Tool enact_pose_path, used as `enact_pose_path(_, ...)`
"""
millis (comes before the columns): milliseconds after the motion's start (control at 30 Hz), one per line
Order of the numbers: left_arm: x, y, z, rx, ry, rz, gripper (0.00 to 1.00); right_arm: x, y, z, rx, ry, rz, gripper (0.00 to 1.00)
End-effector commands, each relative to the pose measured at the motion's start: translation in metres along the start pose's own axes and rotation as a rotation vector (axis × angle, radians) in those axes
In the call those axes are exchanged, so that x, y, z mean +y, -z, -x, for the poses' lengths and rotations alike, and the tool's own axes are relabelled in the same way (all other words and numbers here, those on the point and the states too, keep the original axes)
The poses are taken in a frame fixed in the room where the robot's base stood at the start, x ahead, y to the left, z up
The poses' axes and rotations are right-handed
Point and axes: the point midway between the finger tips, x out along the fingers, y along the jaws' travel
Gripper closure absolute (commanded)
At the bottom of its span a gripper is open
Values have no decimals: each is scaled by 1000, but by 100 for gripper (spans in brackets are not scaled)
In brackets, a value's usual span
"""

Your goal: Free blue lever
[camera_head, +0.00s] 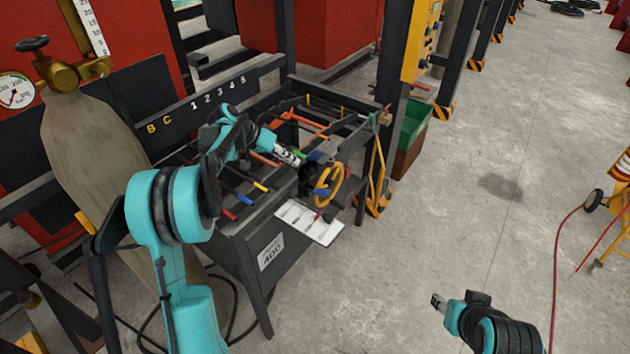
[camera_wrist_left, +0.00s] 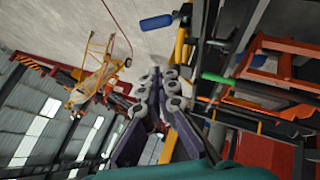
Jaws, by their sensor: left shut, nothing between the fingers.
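A blue lever handle (camera_wrist_left: 156,22) shows at the top of the left wrist view, beyond my gripper's fingertips and apart from them. In the head view a small blue piece (camera_head: 316,156) shows beside my left gripper; I cannot tell if it is the same handle. My left gripper (camera_head: 308,178) is at the right end of the rebar bench, close to the yellow handwheel (camera_head: 328,187). In the wrist view the left gripper (camera_wrist_left: 157,82) has its fingers together with nothing between them. My right gripper (camera_head: 437,300) is low at the right, over open floor; its fingers are too small to read.
A green bin (camera_head: 410,127) stands behind. A grey gas cylinder (camera_head: 95,150) is at left.

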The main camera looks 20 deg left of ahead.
Motion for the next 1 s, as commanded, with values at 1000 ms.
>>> enact_pose_path(1000, 0, -28, -128, 1, 1, -1, 100, 0, -23, -33, 0, 0, 0, 60)
